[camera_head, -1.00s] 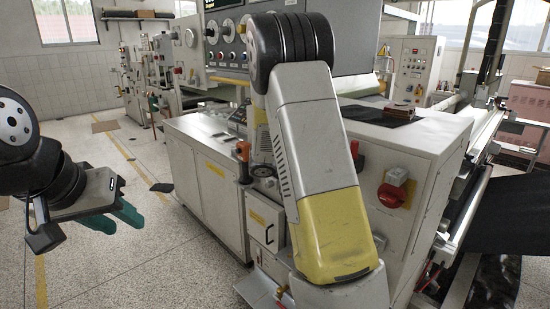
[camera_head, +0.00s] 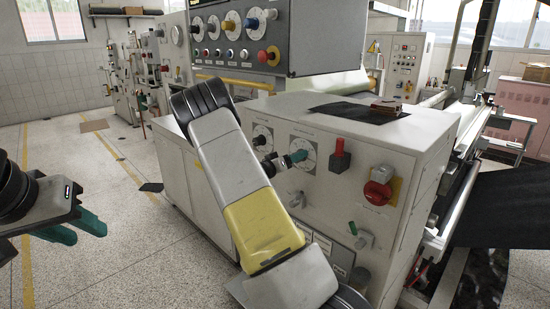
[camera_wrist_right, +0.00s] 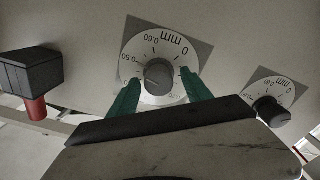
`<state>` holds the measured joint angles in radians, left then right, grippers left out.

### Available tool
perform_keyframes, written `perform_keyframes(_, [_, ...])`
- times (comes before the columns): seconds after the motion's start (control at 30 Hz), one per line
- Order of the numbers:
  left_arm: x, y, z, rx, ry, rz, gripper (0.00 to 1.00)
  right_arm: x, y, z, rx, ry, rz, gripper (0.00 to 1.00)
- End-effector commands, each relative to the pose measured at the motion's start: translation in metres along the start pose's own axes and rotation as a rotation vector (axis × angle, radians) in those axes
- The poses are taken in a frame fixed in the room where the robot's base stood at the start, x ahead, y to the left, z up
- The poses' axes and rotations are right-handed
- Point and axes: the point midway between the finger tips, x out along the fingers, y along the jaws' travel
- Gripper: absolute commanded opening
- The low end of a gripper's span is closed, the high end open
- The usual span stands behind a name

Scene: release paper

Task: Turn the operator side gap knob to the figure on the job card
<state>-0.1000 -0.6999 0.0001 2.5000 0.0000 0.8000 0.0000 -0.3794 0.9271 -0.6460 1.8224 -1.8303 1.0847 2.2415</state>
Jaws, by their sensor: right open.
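Two round white dials with dark knobs are on the cabinet's front face. The right-hand gap knob (camera_head: 303,153) is the one my right gripper (camera_head: 296,158) reaches. In the right wrist view, this gap knob (camera_wrist_right: 158,75) sits between the two green fingers of my right gripper (camera_wrist_right: 160,82), which are open with a gap on each side. Its dial shows "mm", 0, 0.50 and 0.60, upside down. The other dial (camera_head: 263,135) is up and left; in the wrist view this dial (camera_wrist_right: 274,95) is at right. Side labels are unreadable. No job card is identifiable. My left gripper (camera_head: 82,232) is open and empty.
A red-handled dark block (camera_head: 340,157) stands out just right of the dial. A red rotary switch (camera_head: 378,190) is further right. A grey control panel (camera_head: 270,40) rises behind. A black sheet (camera_head: 350,114) lies on the cabinet top.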

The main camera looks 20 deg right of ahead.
Motion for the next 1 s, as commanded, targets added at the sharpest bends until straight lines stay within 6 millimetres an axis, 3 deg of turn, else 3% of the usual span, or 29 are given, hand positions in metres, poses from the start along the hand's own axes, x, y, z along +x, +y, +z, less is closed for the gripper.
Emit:
perform_keyframes(0.33, [0.0,0.0,0.0,0.0,0.0,0.0,0.36,0.0065,0.0002,0.0005,-0.001,-0.001,0.0,0.57])
perform_keyframes(0.63, [0.0,0.0,0.0,0.0,0.0,0.0,0.36,0.0062,0.0001,0.0005,-0.001,-0.001,0.0,0.01])
perform_keyframes(1.0, [0.0,0.0,0.0,0.0,0.0,0.0,0.36,0.0061,-0.0002,0.0006,-0.056,-0.001,-0.001,0.0])
